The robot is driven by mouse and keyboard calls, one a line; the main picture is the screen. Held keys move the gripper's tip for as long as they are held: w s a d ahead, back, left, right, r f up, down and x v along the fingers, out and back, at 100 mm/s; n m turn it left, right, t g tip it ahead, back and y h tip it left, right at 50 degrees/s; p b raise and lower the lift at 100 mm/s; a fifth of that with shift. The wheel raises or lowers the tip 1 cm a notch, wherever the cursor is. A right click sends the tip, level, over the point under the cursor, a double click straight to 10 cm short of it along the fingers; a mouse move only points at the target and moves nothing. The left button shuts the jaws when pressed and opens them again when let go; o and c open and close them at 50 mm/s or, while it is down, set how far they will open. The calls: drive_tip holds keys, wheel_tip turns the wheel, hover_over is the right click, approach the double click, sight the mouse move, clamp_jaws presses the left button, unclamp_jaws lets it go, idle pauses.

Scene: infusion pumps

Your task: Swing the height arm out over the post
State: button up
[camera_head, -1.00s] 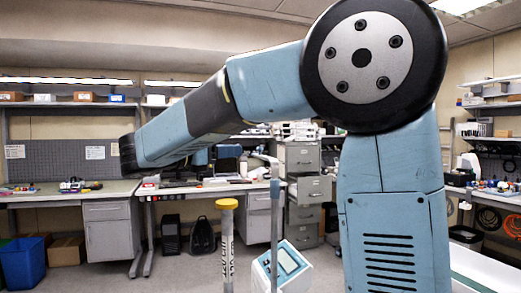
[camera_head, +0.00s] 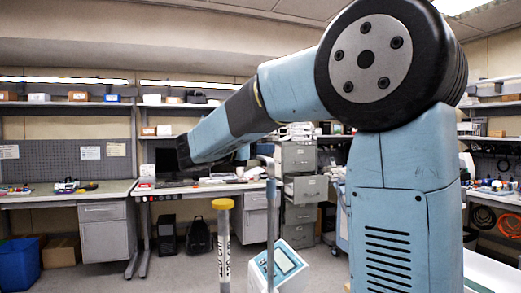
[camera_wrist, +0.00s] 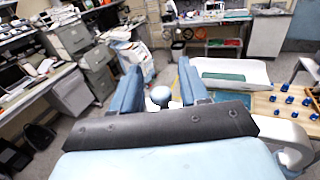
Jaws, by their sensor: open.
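A post (camera_head: 223,245) with a yellow top and printed number markings stands upright left of centre in the head view. Just right of it is a thin blue-grey upright pole (camera_head: 270,235) beside a white-and-blue unit with a screen (camera_head: 288,262). The pole's upper end is overlapped by my arm and the background, so I cannot make out the height arm clearly. In the wrist view my gripper (camera_wrist: 161,82) is open, its two blue fingers apart. A rounded blue-grey knob (camera_wrist: 160,96) shows between them; I cannot tell whether they touch it.
Filing cabinets (camera_head: 300,190) and a workbench (camera_head: 75,195) stand at the back. A blue bin (camera_head: 22,263) is at the far left. In the wrist view a white tray (camera_wrist: 250,70) and a wooden surface with several blue pieces (camera_wrist: 275,105) lie to the right.

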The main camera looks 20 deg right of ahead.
clamp_jaws()
idle(0.5)
